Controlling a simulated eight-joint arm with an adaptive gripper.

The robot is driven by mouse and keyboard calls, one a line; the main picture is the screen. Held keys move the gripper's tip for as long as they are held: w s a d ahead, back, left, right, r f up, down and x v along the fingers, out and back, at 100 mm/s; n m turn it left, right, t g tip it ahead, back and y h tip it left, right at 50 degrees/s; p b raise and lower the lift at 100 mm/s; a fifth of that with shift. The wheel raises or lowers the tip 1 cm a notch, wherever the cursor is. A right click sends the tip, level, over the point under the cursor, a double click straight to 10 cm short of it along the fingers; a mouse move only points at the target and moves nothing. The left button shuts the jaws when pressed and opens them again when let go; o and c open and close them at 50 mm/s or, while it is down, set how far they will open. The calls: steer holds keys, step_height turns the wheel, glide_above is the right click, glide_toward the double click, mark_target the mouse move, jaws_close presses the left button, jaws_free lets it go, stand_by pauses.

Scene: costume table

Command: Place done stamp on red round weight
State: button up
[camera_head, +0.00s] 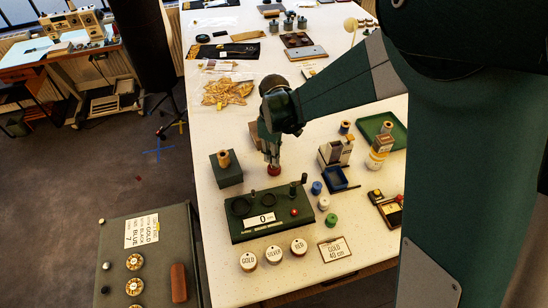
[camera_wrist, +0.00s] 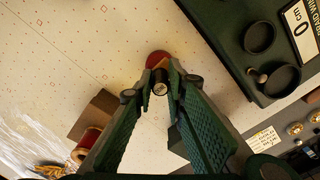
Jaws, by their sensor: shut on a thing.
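My gripper (camera_head: 270,153) points down at the table, behind the green measuring device. In the wrist view its fingers (camera_wrist: 160,83) are shut on the stamp (camera_wrist: 160,89), a small dark cylinder with a pale mark on its end. The red round weight (camera_wrist: 157,57) shows just beyond the fingertips in the wrist view, partly hidden by them. In the head view the red weight (camera_head: 273,171) is directly below the fingertips. The stamp is mostly hidden there by the fingers. I cannot tell whether stamp and weight touch.
The green measuring device (camera_head: 245,236) with dark round cups stands in front. A dark green box (camera_head: 226,173) with a spool is left of my gripper.

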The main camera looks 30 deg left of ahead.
steer(key=shift+f, duration=0.6)
steer(key=shift+f, duration=0.1)
steer(key=o, duration=0.9)
step_height(320, 180, up, 12)
stand_by(0.4)
stand_by(0.6)
